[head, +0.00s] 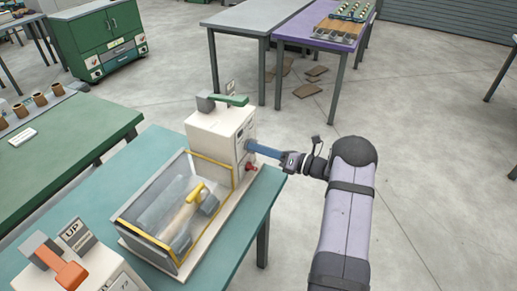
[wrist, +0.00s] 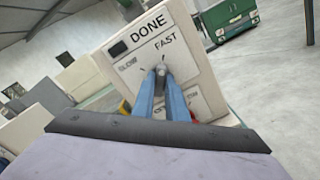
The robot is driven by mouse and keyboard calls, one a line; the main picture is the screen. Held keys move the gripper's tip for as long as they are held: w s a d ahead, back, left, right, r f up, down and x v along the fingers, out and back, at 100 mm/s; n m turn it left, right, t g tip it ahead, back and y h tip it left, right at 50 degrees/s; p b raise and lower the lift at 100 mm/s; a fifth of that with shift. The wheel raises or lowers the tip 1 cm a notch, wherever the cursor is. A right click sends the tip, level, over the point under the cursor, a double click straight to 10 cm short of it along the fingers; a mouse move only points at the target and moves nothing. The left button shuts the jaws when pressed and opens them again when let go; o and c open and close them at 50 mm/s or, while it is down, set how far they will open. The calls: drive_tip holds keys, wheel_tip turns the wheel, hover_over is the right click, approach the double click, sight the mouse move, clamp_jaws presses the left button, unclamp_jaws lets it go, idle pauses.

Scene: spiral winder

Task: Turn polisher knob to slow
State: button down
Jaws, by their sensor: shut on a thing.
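The polisher (head: 222,132) is a cream box with a clear, yellow-edged chamber (head: 172,212) at its front left, on a teal table. In the wrist view its panel (wrist: 140,55) bears the words DONE, FAST and a partly covered SLOW. A small grey knob (wrist: 161,70) sits on the panel just below those words. My gripper (wrist: 161,76) has its blue fingers shut on the knob. In the head view my gripper (head: 250,146) reaches the box's right face from the right, and the knob is hidden there. The knob's exact setting cannot be told.
A red knob (head: 251,167) sits low on the same face. A green lever (head: 233,100) lies on top of the box. A second machine with an orange lever (head: 68,270) and an UP sign stands at front left. The floor right of the table is clear.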

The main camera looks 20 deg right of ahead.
drive_tip(key=n+b, duration=1.5)
drive_tip(key=b, duration=0.4)
drive_tip(key=shift+n, duration=0.4)
drive_tip(key=c, duration=1.8)
unclamp_jaws()
drive_tip(key=shift+o, duration=0.2)
